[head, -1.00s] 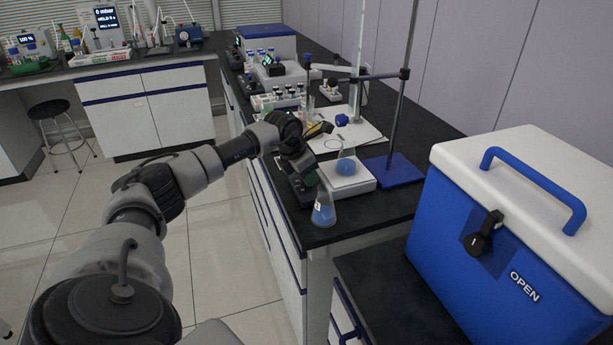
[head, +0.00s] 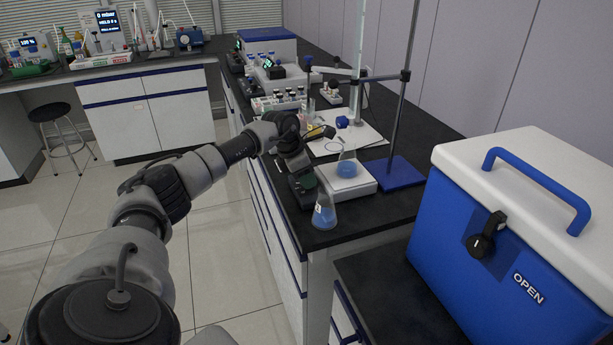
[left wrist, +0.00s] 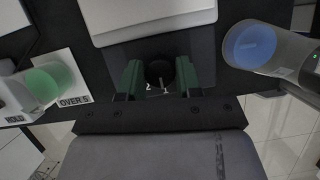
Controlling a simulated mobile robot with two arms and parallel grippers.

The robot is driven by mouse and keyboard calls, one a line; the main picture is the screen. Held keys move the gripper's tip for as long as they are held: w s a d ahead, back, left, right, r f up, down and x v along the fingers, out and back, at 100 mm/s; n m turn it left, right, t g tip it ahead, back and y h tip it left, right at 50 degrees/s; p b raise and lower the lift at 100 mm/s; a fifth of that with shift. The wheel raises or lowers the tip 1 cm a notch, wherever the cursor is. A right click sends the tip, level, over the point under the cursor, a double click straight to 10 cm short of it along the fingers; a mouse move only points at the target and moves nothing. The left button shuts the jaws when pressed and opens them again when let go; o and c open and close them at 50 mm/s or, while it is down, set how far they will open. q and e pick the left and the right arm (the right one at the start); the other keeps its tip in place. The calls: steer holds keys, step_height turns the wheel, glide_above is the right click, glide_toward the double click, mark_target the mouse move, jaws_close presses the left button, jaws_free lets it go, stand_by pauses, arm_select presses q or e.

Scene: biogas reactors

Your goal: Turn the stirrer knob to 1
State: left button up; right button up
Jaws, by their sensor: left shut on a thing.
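The black round stirrer knob (left wrist: 159,71) sits on the dark front below that body. My left gripper (left wrist: 160,80) has its green fingers on either side of the knob, shut on it. Small white marks show by the knob; one looks like a 2, another like a 1. In the head view the left gripper (head: 305,184) is at the stirrer's left, hiding the knob.
A second flask of blue liquid (head: 325,212) stands at the bench's front corner, close to my gripper; it also shows in the left wrist view (left wrist: 250,47). A stand with a blue base (head: 404,172) is behind right. A blue cooler (head: 450,250) stands at the right.

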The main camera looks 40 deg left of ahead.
arm_select(q)
steer(key=o, duration=0.9)
steer(key=shift+o, duration=0.2)
steer(key=v, duration=1)
steer(key=shift+r+b, duration=0.3)
steer(key=shift+r, duration=0.05)
steer(key=shift+s, duration=0.1)
